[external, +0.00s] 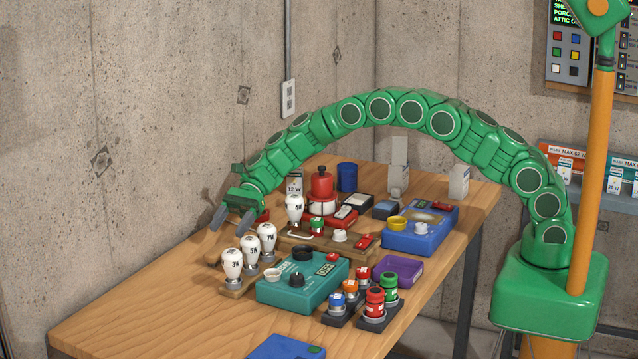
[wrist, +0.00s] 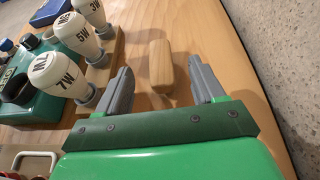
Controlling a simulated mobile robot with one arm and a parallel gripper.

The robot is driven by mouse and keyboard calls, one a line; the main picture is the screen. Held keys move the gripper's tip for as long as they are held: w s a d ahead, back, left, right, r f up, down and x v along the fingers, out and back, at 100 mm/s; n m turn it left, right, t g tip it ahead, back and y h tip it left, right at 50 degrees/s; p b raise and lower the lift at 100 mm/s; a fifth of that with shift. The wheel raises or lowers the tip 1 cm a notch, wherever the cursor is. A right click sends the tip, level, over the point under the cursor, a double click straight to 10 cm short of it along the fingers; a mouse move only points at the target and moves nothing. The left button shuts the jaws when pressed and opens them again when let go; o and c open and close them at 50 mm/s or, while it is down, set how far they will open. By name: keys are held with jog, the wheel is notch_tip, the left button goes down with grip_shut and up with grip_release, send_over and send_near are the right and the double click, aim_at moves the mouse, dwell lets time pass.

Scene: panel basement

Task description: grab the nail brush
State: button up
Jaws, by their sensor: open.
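The likely nail brush (wrist: 161,66) is a small, pale wooden block with rounded ends in the wrist view. It lies on the wooden tabletop, with its underside hidden. I cannot make it out clearly in the external view. My gripper (external: 232,222) is open and empty over the left side of the table. In the wrist view, its two grey fingers (wrist: 160,70) stand apart, with the block showing between their tips. I cannot tell how far above the block they are.
White bulbs (external: 249,249) stand in a wooden holder close to my gripper, left of the block in the wrist view. A teal box (external: 290,291), a blue box (external: 405,239) and a red-topped item (external: 321,184) crowd the table. The front left tabletop (external: 150,310) is clear.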

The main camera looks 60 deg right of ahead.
aim_at(220, 246)
jog(key=shift+a+f, duration=0.15)
jog(key=shift+f, duration=0.6)
jog(key=shift+x, duration=3.75)
jog(key=shift+s+f, duration=0.1)
jog(key=c, duration=1.1)
